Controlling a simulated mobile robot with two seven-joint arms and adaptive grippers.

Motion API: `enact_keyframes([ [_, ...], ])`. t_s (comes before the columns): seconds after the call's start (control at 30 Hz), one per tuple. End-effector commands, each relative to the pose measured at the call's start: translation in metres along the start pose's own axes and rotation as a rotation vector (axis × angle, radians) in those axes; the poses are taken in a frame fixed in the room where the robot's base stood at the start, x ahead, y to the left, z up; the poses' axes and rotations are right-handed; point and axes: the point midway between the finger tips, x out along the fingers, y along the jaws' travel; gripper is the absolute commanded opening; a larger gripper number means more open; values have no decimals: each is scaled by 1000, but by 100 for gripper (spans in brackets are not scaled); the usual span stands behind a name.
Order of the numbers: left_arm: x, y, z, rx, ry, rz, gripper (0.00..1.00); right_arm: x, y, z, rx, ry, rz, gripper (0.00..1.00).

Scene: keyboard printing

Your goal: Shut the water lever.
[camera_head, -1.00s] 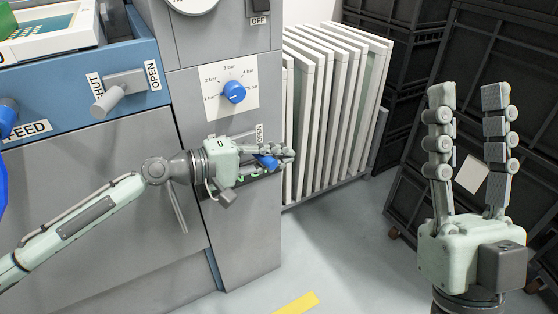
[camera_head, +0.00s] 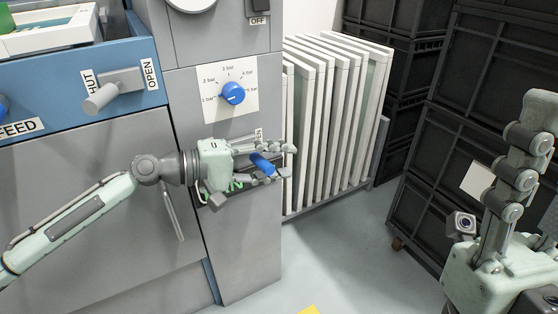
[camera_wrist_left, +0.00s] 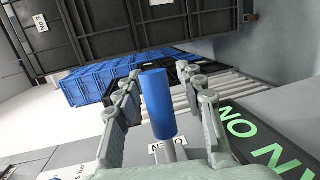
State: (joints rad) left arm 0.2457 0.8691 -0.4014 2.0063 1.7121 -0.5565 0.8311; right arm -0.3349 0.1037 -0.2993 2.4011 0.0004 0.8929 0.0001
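The water lever's blue cylindrical handle (camera_head: 262,163) sits on a grey stem on the machine's grey front, under the bar dial. Its white label beside it is mostly covered by my left gripper. My left gripper (camera_head: 284,160) is open, with its fingers on either side of the handle. In the left wrist view the handle (camera_wrist_left: 158,103) stands between the spread fingers, with a visible gap to both, and a label is behind its stem. My right gripper (camera_head: 530,135) is at the right edge, partly cut off, away from the machine and holding nothing visible.
A blue pressure dial (camera_head: 232,93) is above the lever. A grey feed lever (camera_head: 102,97) with shut and open labels is at upper left. White-framed panels (camera_head: 335,125) stand close right of my left gripper. Black crates (camera_head: 480,90) fill the right side. The floor between is clear.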

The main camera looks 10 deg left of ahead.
Motion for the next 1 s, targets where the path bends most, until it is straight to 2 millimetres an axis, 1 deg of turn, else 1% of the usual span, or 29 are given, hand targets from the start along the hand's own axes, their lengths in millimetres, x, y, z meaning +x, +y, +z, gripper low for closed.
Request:
enact_keyframes([
  [0.17, 0, 0, 1, -1, -2, 0, 39, 0, 0, 0, 0, -1, 0, 40],
  [0.27, -3, -1, 1, -2, -1, -1, 39, 0, 0, 0, 0, -3, 0, 40],
  [0.37, -14, -2, 0, -3, 0, -4, 39, 0, 0, 0, 0, -3, 0, 40],
  [0.6, -54, -2, 1, -2, -1, -4, 39, 0, 0, 0, 0, -2, 0, 40],
  [0.7, -65, -2, 0, -3, 1, -2, 39, 0, 0, 0, 0, -2, 0, 40],
  [0.83, -74, -1, 0, -2, -1, -2, 39, 0, 0, 0, 0, -2, 0, 40],
  [1.0, -76, 0, 0, 1, -1, -1, 39, 0, 0, 0, 0, -2, 0, 40],
])
